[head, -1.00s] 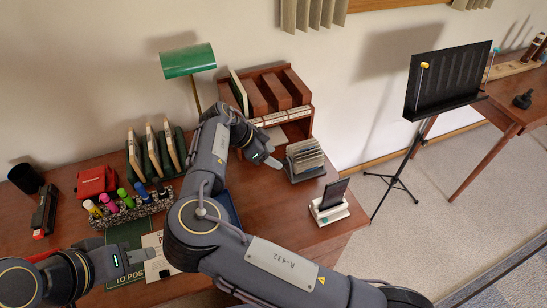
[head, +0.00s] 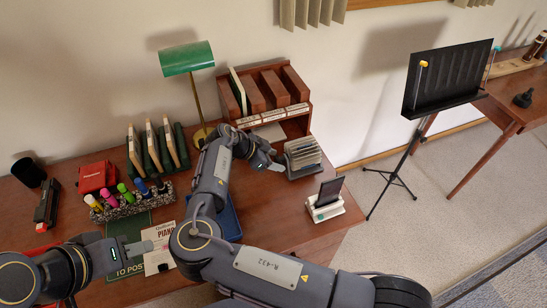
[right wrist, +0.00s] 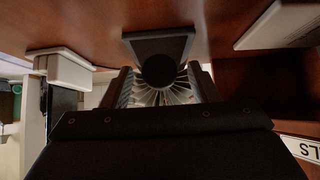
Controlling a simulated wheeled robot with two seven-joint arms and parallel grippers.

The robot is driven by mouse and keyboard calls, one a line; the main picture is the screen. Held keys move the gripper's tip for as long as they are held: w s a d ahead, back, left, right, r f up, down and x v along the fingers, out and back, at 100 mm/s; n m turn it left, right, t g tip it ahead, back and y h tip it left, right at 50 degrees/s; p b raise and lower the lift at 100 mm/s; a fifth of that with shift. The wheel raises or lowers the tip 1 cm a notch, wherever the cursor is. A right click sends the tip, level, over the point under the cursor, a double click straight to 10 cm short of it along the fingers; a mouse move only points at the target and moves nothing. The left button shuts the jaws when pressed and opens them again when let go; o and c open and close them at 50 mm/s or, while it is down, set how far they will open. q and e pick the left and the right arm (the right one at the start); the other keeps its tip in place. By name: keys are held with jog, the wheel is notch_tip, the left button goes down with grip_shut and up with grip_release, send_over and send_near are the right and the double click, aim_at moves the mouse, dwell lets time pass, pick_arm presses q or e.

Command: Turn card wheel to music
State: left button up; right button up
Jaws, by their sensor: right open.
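The card wheel (head: 304,158), a fan of pale cards in a dark stand, sits at the right part of the desk. In the right wrist view its cards (right wrist: 165,95) spread out behind a round dark knob (right wrist: 157,71). My right gripper (head: 277,166) is open at the wheel's left side. In the right wrist view its fingers (right wrist: 160,86) stand on either side of the fan; I cannot tell whether they touch it. My left gripper (head: 146,249) is low over the papers at the front left of the desk. Its jaw gap is not clear.
A small stand with a dark panel (head: 328,197) is right of the wheel. A wooden sorter (head: 295,122) stands behind, a green lamp (head: 187,58) to its left. A marker holder (head: 130,205) is at left. A music stand (head: 447,80) is beyond the desk.

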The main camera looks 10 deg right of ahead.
jog(key=c, duration=0.9)
jog(key=g+b, duration=0.1)
jog(key=n+b, duration=0.1)
jog(key=b, duration=0.1)
jog(key=shift+w+f+g, duration=0.25)
jog(key=shift+g, duration=0.15)
jog(key=shift+c, duration=0.2)
jog(key=n+g+h+b, duration=0.1)
jog(key=g+b, duration=0.1)
jog(key=b, duration=0.1)
jog(key=shift+w, duration=0.15)
jog(key=shift+w+r+n+g+b, duration=0.1)
jog(key=shift+n+g+b, duration=0.4)
jog(key=shift+g+b, duration=0.2)
jog(key=shift+a+h, duration=0.1)
jog(key=shift+h, duration=0.2)
jog(key=o, duration=0.9)
jog(key=shift+o, duration=0.2)
